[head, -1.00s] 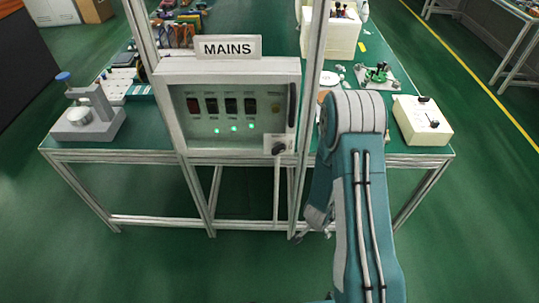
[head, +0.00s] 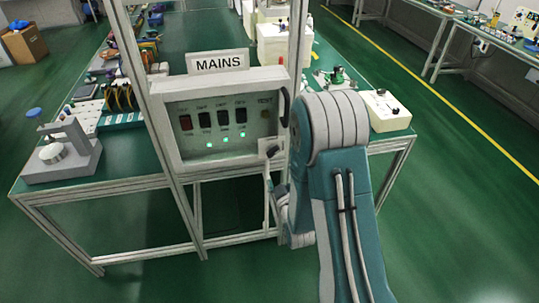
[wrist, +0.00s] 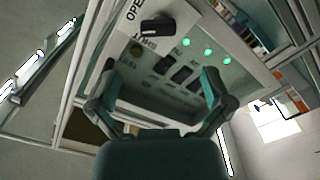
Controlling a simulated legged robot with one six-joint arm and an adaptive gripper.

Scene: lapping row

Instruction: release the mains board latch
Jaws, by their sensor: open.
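The mains board (head: 219,166) is a light box on a frame with a MAINS sign (head: 219,63) above. Its dark window shows several black switches, three lit green lamps and a TEST button. The latch (head: 271,150) is a black knob on a pale plate at the board's lower right corner. In the wrist view, the latch (wrist: 157,27) lies beside the letters "OPE", beyond the fingers. My gripper (wrist: 160,88) is open, with nothing between its fingers, and faces the board from below. In the head view it is below the latch, partly hidden by my arm.
A bench (head: 130,157) stands around the board. A black handle (head: 286,106) runs along the board's right edge. Green floor (head: 120,265) in front is clear.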

